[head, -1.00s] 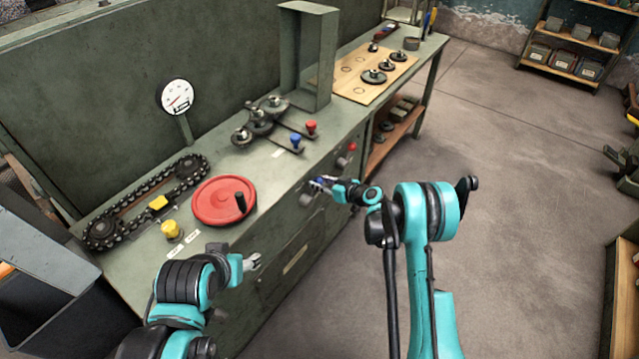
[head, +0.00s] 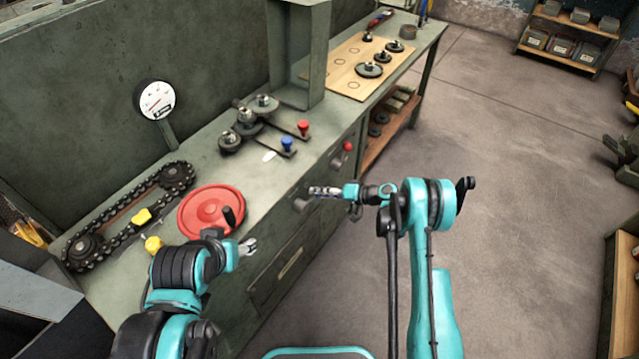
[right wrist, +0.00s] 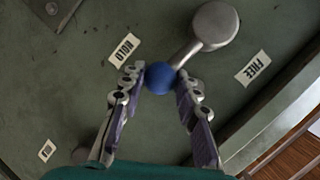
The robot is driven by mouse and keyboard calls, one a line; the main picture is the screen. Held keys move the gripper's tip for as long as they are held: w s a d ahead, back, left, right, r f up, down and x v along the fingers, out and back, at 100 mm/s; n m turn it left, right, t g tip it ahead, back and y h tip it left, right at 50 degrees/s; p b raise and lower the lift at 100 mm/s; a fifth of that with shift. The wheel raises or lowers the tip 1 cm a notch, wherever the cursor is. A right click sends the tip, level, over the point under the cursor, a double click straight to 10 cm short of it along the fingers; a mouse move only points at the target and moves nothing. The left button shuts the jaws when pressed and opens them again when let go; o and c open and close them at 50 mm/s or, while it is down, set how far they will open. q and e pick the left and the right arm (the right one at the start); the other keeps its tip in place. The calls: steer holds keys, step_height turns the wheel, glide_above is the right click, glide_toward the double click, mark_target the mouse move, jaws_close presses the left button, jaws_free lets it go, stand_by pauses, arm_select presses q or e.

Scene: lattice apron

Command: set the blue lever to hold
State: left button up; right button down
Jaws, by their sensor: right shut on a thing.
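The blue lever's round blue knob (right wrist: 158,77) is between the fingertips of my right gripper (right wrist: 160,75) in the right wrist view. Its grey arm runs up right to a round grey hub (right wrist: 213,25). A HOLD label (right wrist: 124,48) is left of the knob and a FREE label (right wrist: 252,67) is to the right. The lever points between them, nearer HOLD. In the head view my right gripper (head: 316,192) is at the bench's front panel, and the knob is hard to make out there. My left gripper (head: 250,247) looks open and empty near the bench's front edge.
The bench top carries a red handwheel (head: 205,210), a chain drive (head: 110,225), a gauge (head: 155,99), and gears with blue (head: 287,143) and red (head: 304,127) handles. A red-knobbed lever (head: 347,147) is farther along the front panel. The floor (head: 500,200) at right is clear.

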steer(key=shift+f+m+g+y, duration=0.3)
steer(key=shift+f+m+y, duration=0.1)
steer(key=shift+f+m, duration=0.45)
steer(key=shift+s+a+f+m+y, duration=0.15)
steer(key=shift+f+m+y, duration=0.15)
steer(key=shift+f+m, duration=0.2)
steer(key=c, duration=1.1)
jaws_free()
steer(key=v, duration=1.2)
